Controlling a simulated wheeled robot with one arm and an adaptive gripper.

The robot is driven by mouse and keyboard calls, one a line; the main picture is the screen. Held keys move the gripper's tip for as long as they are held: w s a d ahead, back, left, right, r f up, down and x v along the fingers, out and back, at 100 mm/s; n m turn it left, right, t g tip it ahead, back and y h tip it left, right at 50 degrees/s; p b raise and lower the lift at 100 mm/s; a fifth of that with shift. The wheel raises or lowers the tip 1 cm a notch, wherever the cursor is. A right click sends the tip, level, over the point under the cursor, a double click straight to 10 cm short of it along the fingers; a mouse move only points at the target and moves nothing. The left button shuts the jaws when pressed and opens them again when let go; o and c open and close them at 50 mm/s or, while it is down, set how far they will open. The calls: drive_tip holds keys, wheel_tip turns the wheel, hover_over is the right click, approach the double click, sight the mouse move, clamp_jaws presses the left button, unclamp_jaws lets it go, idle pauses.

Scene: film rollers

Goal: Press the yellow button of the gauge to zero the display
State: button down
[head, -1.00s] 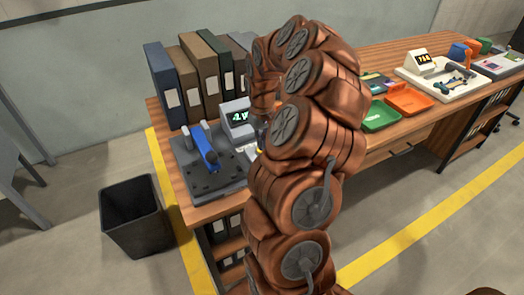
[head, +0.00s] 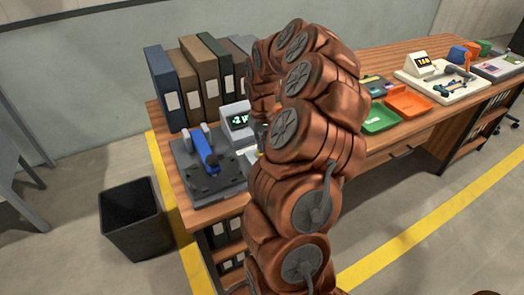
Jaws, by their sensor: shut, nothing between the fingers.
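A grey gauge (head: 238,120) with a lit green display stands on the left part of the wooden desk. My copper arm covers its right side. A small yellow spot, perhaps the yellow button (head: 260,154), shows at the arm's edge, to the right of and below the display. My gripper (head: 262,142) is a dark shape just above this spot, mostly hidden by the arm. It is shut and holds nothing. I cannot tell whether it touches the button. A second unit with an orange display (head: 424,62) stands on a white base at the far right.
A dark grey fixture with a blue handle (head: 205,150) sits left of the gauge. Several binders (head: 195,75) stand behind it. Green (head: 380,118) and orange (head: 408,102) trays lie right of my arm. A black bin (head: 135,220) stands on the floor at left.

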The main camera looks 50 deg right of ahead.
drive_tip(key=shift+f+b, duration=0.45)
drive_tip(key=shift+b, duration=0.1)
idle(1.4)
drive_tip(key=shift+r, duration=0.2)
wheel_tip(320, 180, up, 10)
drive_tip(key=p, duration=0.2)
drive_tip(key=shift+f, duration=0.15)
idle(1.1)
idle(0.4)
drive_tip(key=s+a+r+n+p, duration=0.1)
drive_tip(key=s+a+r+n, duration=0.15)
drive_tip(key=a, duration=0.75)
drive_tip(key=s+a+r+n+p, duration=0.15)
drive_tip(key=a+r, duration=0.25)
drive_tip(key=a, duration=0.7)
drive_tip(key=s+a+g+p, duration=0.1)
drive_tip(key=s+a, duration=0.4)
drive_tip(key=s, duration=0.5)
drive_tip(key=s+a, duration=0.6)
drive_tip(key=s, duration=0.3)
drive_tip(key=shift+s+a+f+g+p, duration=0.3)
drive_tip(key=shift+s+f+g+p, duration=0.1)
